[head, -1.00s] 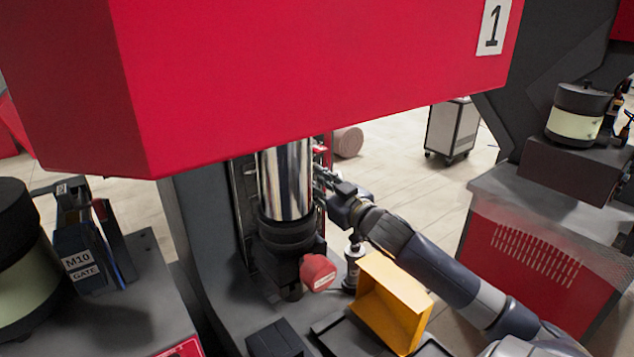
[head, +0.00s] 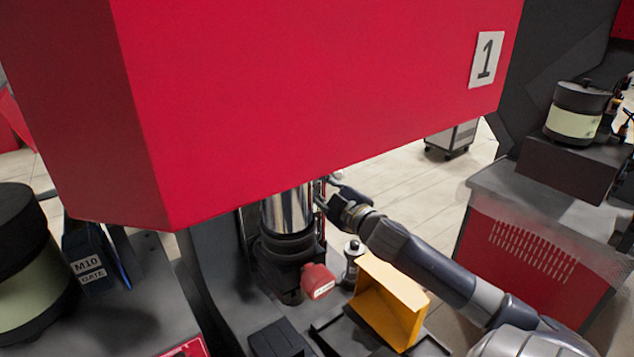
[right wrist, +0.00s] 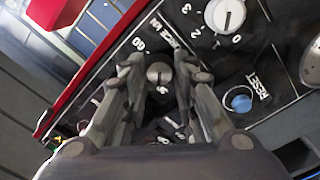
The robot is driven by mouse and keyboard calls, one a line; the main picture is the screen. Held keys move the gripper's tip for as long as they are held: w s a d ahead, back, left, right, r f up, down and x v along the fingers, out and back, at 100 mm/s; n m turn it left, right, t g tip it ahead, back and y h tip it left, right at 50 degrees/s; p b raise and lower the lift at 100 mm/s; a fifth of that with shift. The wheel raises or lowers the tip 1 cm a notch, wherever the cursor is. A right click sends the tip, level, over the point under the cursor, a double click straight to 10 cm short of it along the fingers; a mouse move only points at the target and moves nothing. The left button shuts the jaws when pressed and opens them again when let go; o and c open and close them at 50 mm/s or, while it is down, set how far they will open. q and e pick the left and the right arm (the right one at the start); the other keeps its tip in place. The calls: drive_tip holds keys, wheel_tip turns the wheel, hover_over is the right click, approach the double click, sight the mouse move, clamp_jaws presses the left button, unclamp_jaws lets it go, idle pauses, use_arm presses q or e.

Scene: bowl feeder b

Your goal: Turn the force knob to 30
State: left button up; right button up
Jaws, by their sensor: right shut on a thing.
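The force knob (right wrist: 159,73) is a small round grey knob on a dark panel in the right wrist view, beside a "FORCE kN" label and a "60" mark. Its setting cannot be read clearly. My right gripper (right wrist: 157,80) has a finger on each side of the knob and is shut on it. In the head view, my right gripper (head: 334,194) reaches in beside the press column, under the red housing (head: 320,90); the knob is hidden there. My left gripper is not in view.
A larger white dial (right wrist: 225,14) and a blue RESET button (right wrist: 238,99) sit close on the same panel. In the head view, a red part (head: 317,281), a dark bottle (head: 353,263) and a yellow bin (head: 388,302) stand below my right arm.

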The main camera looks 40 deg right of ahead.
drive_tip(key=shift+n, duration=0.4)
drive_tip(key=o, duration=1)
drive_tip(key=shift+o, duration=0.2)
drive_tip(key=s+a, duration=0.1)
drive_tip(key=s, duration=1)
drive_tip(key=shift+s+a+f, duration=0.15)
drive_tip(key=shift+s+a, duration=0.15)
drive_tip(key=shift+s, duration=0.1)
